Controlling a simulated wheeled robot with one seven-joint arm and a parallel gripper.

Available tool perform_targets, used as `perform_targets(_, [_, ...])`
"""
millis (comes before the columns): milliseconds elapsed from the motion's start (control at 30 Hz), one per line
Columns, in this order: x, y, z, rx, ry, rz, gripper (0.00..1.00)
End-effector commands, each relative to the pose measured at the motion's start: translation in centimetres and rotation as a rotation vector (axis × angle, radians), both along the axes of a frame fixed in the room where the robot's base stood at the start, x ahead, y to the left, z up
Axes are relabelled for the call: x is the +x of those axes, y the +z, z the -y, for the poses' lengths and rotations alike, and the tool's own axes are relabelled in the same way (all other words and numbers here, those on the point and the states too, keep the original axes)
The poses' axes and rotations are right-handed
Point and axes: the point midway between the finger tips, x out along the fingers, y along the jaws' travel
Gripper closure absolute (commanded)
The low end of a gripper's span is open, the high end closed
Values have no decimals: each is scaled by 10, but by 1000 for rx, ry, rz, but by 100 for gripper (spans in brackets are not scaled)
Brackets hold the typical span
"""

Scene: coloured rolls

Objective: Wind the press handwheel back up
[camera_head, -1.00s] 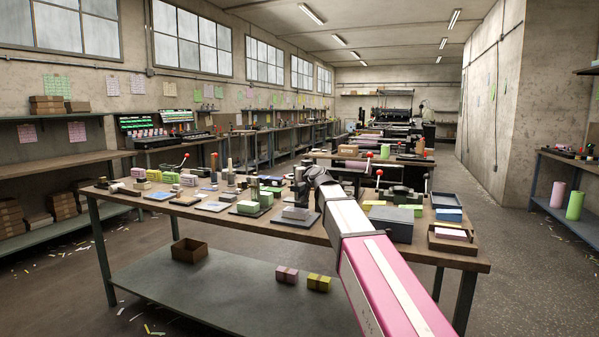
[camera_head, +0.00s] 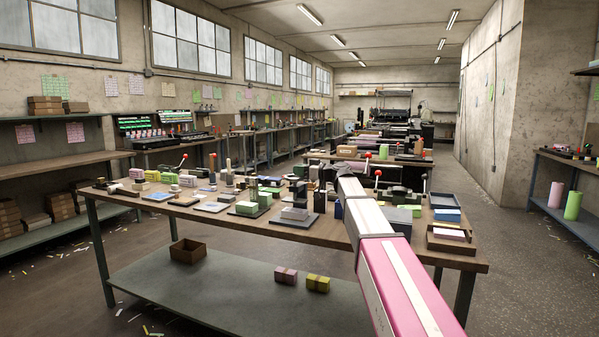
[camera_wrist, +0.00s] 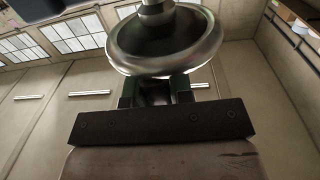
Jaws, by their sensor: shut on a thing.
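A shiny metal handwheel (camera_wrist: 165,45) fills the top middle of the wrist view, with a round rim and a shaft rising from its centre. My gripper (camera_wrist: 156,90) reaches up to the wheel with its dark fingers on either side, and it is shut on the handwheel. The wheel's rim hides the fingertips, so the exact grip point does not show. In the head view my arm hides the gripper and the handwheel over the workbench (camera_head: 135,194). I cannot clearly make out the press there.
Green blocks (camera_head: 247,208), a dark grey box (camera_head: 397,222) and a brown tray (camera_head: 452,246) stand on the crowded bench near my arm. A red-knobbed lever (camera_head: 378,173) stands just beyond it. The lower shelf (camera_head: 230,290) holds a brown box (camera_head: 188,250) and wrapped bundles.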

Motion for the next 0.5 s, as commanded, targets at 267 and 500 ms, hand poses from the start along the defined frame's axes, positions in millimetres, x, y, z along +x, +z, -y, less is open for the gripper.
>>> perform_targets(267, [12, 0, -1, -2, 264, 0, 100])
perform_targets(500, [16, 0, -3, -2, 490, 0, 100])
